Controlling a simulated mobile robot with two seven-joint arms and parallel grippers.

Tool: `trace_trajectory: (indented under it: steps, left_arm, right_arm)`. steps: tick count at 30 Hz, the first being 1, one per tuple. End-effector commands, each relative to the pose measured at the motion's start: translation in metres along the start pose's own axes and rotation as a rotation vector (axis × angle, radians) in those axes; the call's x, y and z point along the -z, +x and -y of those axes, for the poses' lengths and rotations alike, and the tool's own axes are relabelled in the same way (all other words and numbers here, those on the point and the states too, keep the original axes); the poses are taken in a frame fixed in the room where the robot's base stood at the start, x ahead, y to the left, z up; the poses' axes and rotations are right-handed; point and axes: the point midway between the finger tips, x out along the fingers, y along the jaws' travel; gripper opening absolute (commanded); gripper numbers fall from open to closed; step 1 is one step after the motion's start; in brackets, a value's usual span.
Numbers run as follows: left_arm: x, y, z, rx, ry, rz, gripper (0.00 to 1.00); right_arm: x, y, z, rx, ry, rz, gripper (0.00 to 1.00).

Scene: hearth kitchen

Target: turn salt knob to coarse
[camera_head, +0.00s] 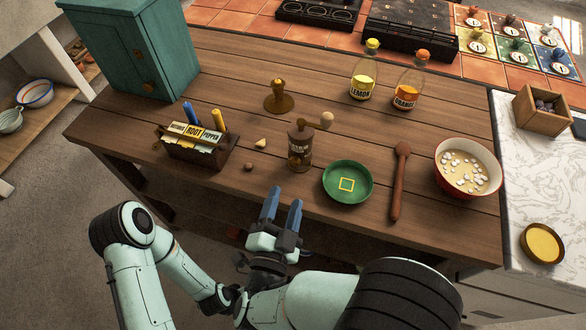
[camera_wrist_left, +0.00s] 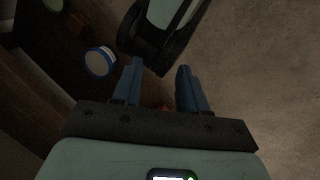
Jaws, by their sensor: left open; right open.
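A dark brown, labelled mill-like container (camera_head: 299,150) stands upright in the middle of the wooden table (camera_head: 215,85). It has a short top and a side arm ending in a pale round knob (camera_head: 327,118); its label is too small to read surely, and I cannot tell a coarse mark or which part is the salt knob. My right gripper (camera_head: 284,197) is open and empty at the table's front edge, in front of the mill and apart from it. My left gripper (camera_wrist_left: 159,88) is open and empty over the floor in the left wrist view; the head view does not show its fingers.
A green plate (camera_head: 360,191), a wooden spoon (camera_head: 400,180) and a bowl (camera_head: 487,150) stand to the right. A box of label cards (camera_head: 197,150) is on the left. A brown stand (camera_head: 278,101) and two bottles (camera_head: 362,83) are behind. Small pieces lie beside the mill.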

Motion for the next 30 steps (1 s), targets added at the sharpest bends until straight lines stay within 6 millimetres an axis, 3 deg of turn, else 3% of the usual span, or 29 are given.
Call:
trace_trajectory:
  steps: [6,12,25,26,30]
  left_arm:
    - [0.006,0.005,0.002,0.001,-0.002,-0.017,0.43]
    - [0.011,0.007,0.003,0.002,-0.003,-0.03,0.43]
    - [0.013,0.008,0.003,0.002,-0.004,-0.035,0.43]
    - [0.013,0.008,0.003,0.002,-0.003,-0.035,0.43]
    - [0.013,0.008,0.003,0.002,-0.003,-0.035,0.43]
  right_arm:
    - [0.0,0.048,-0.001,-0.003,0.001,-0.003,0.53]
    - [-0.001,0.075,-0.001,-0.001,0.0,0.0,0.53]
    - [-0.001,0.086,0.0,0.001,-0.002,0.002,0.53]
    - [-0.001,0.086,0.0,0.001,-0.002,0.002,0.46]
    - [-0.001,0.085,0.0,0.001,-0.002,0.002,0.01]
